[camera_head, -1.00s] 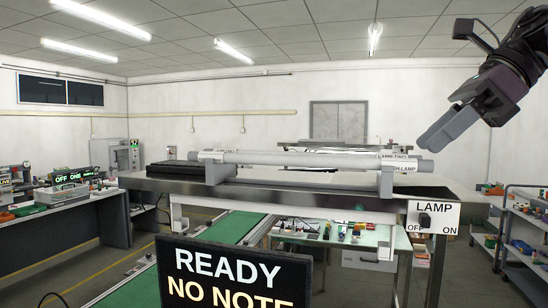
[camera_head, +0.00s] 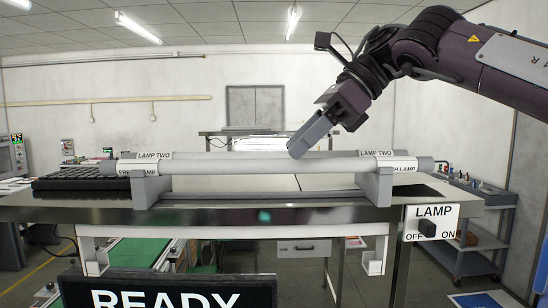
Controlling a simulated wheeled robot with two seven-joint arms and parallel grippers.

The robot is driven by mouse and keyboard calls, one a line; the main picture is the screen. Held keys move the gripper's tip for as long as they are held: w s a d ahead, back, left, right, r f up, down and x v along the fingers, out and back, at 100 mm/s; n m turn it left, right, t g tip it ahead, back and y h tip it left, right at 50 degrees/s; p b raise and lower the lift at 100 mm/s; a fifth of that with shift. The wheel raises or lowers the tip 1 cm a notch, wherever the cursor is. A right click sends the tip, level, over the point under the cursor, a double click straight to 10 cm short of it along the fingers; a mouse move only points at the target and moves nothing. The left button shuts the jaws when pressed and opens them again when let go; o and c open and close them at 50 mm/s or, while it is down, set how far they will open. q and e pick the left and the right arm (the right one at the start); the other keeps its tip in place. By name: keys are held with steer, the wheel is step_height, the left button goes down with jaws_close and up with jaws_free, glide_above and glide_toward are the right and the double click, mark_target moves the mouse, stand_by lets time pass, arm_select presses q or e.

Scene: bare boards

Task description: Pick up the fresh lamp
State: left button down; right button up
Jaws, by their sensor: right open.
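The fresh lamp (camera_head: 265,166) is a long pale tube with grey ends. It lies level across two grey cradles, the left one (camera_head: 150,186) and the right one (camera_head: 374,185), on a metal bench. Its labels at both ends are partly readable. A second tube labelled LAMP TWO (camera_head: 154,155) lies right behind it and is mostly hidden. My right gripper (camera_head: 298,149) is open and points down-left, with its fingertips by the tubes right of their middle. I cannot tell if it touches either tube. My left gripper is out of view.
A LAMP switch box (camera_head: 431,223) marked OFF and ON hangs at the bench's front right. A black sign (camera_head: 165,291) reading READY stands in front. A black ribbed block (camera_head: 85,185) lies at the bench's left. A shelf cart (camera_head: 470,245) stands to the right.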

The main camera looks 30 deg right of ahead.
mark_target(270, 161)
steer(key=w+a+f, duration=0.2)
steer(key=w, duration=0.1)
steer(key=shift+a+p, duration=0.15)
steer(key=shift+p, duration=0.25)
steer(key=shift+w+f, duration=0.5)
steer(key=shift+w, duration=0.15)
steer(key=shift+s, duration=0.25)
steer(key=shift+s+r, duration=0.15)
steer(key=shift+s, duration=0.1)
steer(key=shift+c, duration=1.4)
steer(key=c, duration=0.5)
steer(key=shift+w, duration=0.15)
jaws_close()
steer(key=shift+r, duration=0.1)
step_height(270, 161, up, 4)
steer(key=shift+w+f+b, duration=0.1)
steer(key=shift+b, duration=0.5)
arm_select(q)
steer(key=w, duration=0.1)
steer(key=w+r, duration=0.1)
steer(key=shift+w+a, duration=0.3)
arm_select(e)
step_height(270, 161, up, 6)
steer(key=shift+f, duration=0.1)
